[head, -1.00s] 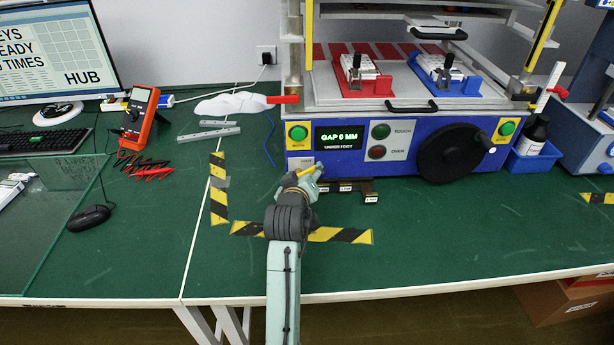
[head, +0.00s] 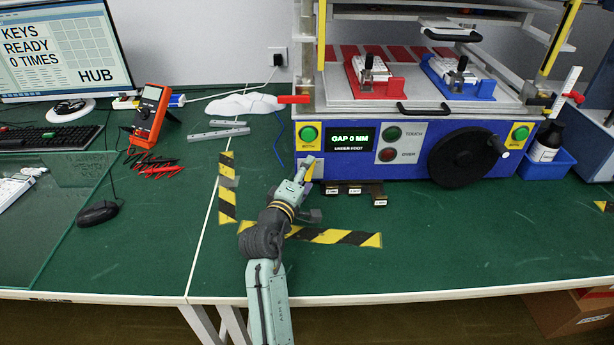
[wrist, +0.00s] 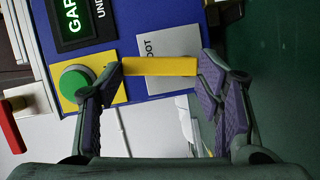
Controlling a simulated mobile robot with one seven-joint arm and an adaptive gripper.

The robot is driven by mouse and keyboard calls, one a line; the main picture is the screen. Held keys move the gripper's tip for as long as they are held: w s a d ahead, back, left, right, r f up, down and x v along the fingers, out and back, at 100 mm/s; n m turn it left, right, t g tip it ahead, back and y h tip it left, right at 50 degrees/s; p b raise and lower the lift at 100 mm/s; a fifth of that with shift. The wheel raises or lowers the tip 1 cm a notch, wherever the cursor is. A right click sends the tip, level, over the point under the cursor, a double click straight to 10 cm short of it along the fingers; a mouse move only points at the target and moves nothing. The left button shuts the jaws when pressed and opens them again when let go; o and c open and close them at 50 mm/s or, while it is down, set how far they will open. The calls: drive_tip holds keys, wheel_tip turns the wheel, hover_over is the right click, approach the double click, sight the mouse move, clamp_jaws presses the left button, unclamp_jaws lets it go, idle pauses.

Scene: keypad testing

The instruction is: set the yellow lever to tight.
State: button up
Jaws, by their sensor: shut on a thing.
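The yellow lever (wrist: 160,66) lies between the fingertips of my gripper (wrist: 160,82) in the wrist view, each end at one finger. My gripper is shut on it. In the head view my gripper (head: 304,170) is at the lower left front of the blue machine (head: 410,172) and hides most of the lever. A pale plate marked "FOOT" (wrist: 165,45) is behind the lever in the wrist view. Small tags on dark blocks (head: 355,190) stand right of my gripper, too small to read. The lever's setting cannot be told.
A green button (head: 308,134) is above my gripper, beside a display (head: 351,137) reading "GAP 0 MM". A black handwheel (head: 463,155) is on the right. Striped tape (head: 335,237) marks the green bench, whose front is clear.

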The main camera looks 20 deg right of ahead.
drive_tip(key=shift+a+n, duration=0.15)
drive_tip(key=shift+n, duration=0.35)
drive_tip(key=o, duration=1.2)
drive_tip(key=shift+c, duration=0.2)
drive_tip(key=v, duration=1.2)
drive_tip(key=shift+f, duration=0.15)
drive_tip(key=shift+c, duration=0.6)
